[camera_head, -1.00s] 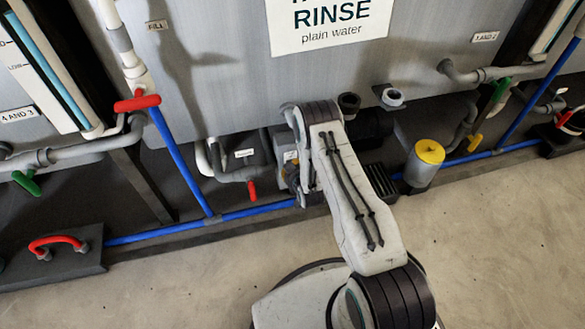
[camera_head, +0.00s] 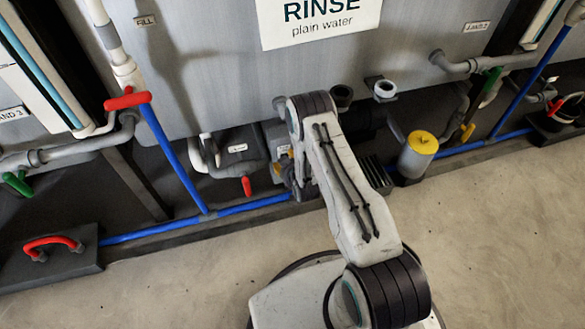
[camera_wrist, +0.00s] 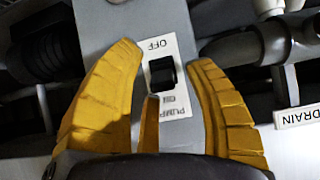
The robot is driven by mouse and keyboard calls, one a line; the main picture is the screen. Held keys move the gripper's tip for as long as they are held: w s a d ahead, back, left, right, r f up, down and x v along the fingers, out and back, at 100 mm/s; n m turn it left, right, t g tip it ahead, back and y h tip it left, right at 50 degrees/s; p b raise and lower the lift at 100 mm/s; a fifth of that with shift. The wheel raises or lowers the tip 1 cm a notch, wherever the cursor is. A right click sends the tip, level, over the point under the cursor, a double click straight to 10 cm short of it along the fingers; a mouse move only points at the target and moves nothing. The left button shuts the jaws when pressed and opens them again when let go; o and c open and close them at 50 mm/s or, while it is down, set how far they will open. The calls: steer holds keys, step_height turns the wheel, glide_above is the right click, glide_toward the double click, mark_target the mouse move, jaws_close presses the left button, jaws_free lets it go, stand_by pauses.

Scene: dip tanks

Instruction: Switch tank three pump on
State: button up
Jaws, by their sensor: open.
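The pump switch (camera_wrist: 162,74) is a small black rocker on a white plate (camera_wrist: 177,104) marked OFF and PUMP ON, seen upside down in the wrist view. My gripper (camera_wrist: 166,56) is open, its yellow fingers on either side of the switch and a third finger just below it. I cannot tell whether any finger touches the switch, or which way the rocker is set. In the head view my arm covers most of the gripper and the switch. The tank (camera_head: 225,85) behind carries a RINSE plain water sign (camera_head: 318,18); its number is not readable here.
A red-handled valve (camera_head: 127,101) and blue pipe (camera_head: 180,158) stand left of my arm, with a small red lever (camera_head: 246,186) nearer. A yellow-capped canister (camera_head: 416,158) stands right. A DRAIN label (camera_wrist: 299,116) shows beside the gripper. The floor (camera_head: 510,240) in front is clear.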

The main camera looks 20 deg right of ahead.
steer(key=v, duration=1.1)
steer(key=shift+s+r, duration=0.1)
steer(key=shift+r, duration=0.05)
stand_by(0.4)
step_height(320, 180, up, 34)
steer(key=g+p, duration=0.3)
steer(key=p, duration=1.3)
steer(key=s+r+g+p, duration=0.2)
steer(key=s+r+p, duration=0.6)
steer(key=s+r, duration=0.4)
steer(key=s+r+g+p, duration=0.2)
steer(key=s+r+p, duration=0.6)
steer(key=s+r, duration=0.5)
step_height(320, 180, up, 7)
steer(key=shift+f+p, duration=0.15)
steer(key=shift+p, duration=0.25)
